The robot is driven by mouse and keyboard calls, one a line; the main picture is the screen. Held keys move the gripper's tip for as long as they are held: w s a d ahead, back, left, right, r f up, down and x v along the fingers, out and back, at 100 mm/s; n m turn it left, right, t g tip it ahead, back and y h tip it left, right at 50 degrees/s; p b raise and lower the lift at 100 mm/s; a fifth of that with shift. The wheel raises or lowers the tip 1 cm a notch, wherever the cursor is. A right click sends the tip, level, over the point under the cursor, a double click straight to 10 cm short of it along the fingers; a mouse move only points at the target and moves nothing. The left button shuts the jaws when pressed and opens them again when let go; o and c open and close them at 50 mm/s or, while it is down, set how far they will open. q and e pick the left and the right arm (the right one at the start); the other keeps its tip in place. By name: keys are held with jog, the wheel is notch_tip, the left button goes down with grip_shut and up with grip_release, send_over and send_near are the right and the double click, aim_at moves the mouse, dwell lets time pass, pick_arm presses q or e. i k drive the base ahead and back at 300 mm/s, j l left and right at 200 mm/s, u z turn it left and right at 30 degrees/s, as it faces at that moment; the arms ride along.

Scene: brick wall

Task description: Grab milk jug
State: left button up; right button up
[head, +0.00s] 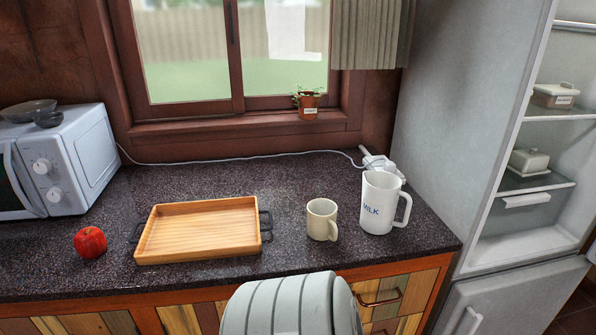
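The white milk jug (379,204) stands upright on the dark speckled counter, towards its right end. It has "MILK" lettering on its front and its handle points right. A cream mug (321,219) stands just left of the jug, apart from it. Neither of my grippers shows in the head view, so I cannot see their state. Nothing is touching the jug's front or handle.
A wooden tray (200,253) with dark handles, a red apple (90,242) and a white microwave (77,165) are on the counter (290,180). An open fridge (540,215) stands at the right. A plant pot (308,105) sits on the windowsill.

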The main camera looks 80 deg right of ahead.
aim_at(382, 191)
jog(key=z, duration=2.9)
